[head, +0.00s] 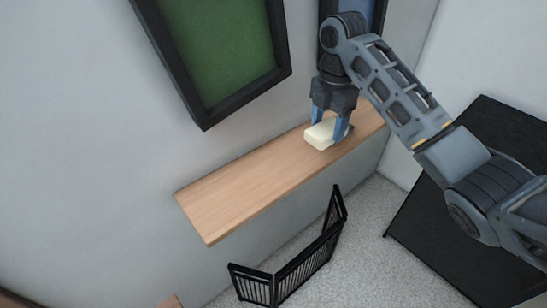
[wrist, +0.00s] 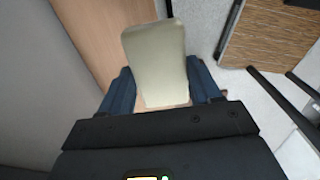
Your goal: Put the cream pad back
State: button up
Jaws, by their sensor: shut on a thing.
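The cream pad (head: 322,134) is a small pale block at the right part of a wooden wall shelf (head: 235,190). My gripper (head: 331,122) points down over the shelf with its blue fingers on either side of the pad, shut on it. In the wrist view the pad (wrist: 157,62) stands out between the two blue fingers (wrist: 160,92), with the shelf's wood (wrist: 105,28) behind it. The pad looks to be at or just above the shelf surface; I cannot tell whether it touches.
A green framed panel (head: 220,45) hangs on the wall above the shelf, and a blue framed one (head: 362,10) is behind my arm. A black folding rack (head: 300,270) stands on the floor below. A large black surface (head: 450,220) is at right. The shelf's left part is clear.

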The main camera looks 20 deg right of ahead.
jog(key=w+a+f, duration=0.1)
jog(key=a+f, duration=0.1)
jog(key=a, duration=0.1)
jog(key=w+a+f+b, duration=0.1)
jog(key=a+f, duration=0.1)
jog(key=a, duration=0.2)
jog(key=w+a+f, duration=0.1)
jog(key=a+f, duration=0.1)
jog(key=a, duration=0.1)
jog(key=shift+a+f, duration=0.5)
jog(key=shift+f, duration=1.95)
jog(key=o, duration=0.9)
jog(key=shift+o, duration=0.2)
jog(key=shift+r, duration=0.1)
notch_tip(320, 180, up, 12)
jog(key=shift+p, duration=0.45)
